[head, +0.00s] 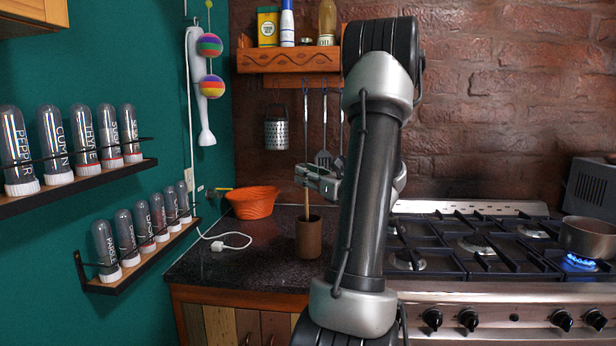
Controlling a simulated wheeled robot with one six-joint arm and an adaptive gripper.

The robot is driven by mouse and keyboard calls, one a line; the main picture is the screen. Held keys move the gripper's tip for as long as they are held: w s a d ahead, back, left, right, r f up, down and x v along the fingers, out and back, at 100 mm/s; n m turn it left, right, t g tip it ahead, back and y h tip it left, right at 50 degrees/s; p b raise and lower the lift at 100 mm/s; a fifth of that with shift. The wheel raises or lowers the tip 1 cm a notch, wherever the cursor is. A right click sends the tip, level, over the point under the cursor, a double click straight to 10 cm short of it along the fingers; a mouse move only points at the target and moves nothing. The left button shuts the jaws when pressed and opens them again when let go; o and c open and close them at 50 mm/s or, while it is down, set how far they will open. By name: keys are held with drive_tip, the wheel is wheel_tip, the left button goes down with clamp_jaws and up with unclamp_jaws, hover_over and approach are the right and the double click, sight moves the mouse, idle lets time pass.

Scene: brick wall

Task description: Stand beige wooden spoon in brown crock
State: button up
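The brown crock (309,240) stands upright on the dark countertop, left of the stove. The beige wooden spoon (307,202) is nearly upright above it, and its lower end passes behind the crock's front rim, apparently inside the mouth. How deep it reaches is hidden by the crock wall. My gripper (305,176) is at the spoon's upper part and comes in from the right. Its fingertips appear closed on the spoon, whose top end is hidden by the fingers. My arm covers part of the gripper.
An orange basket (252,203) sits behind and left of the crock. A white cable with a plug (219,246) lies on the counter (262,262). The gas stove (480,245) is at right, with a pot (588,237) over a lit burner. Utensils (323,157) hang behind my gripper.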

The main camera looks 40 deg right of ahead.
drive_tip(key=shift+s, duration=0.1)
drive_tip(key=s+f, duration=0.1)
drive_tip(key=s, duration=1)
drive_tip(key=shift+s+d+f, duration=0.25)
drive_tip(key=shift+s, duration=0.1)
idle(0.4)
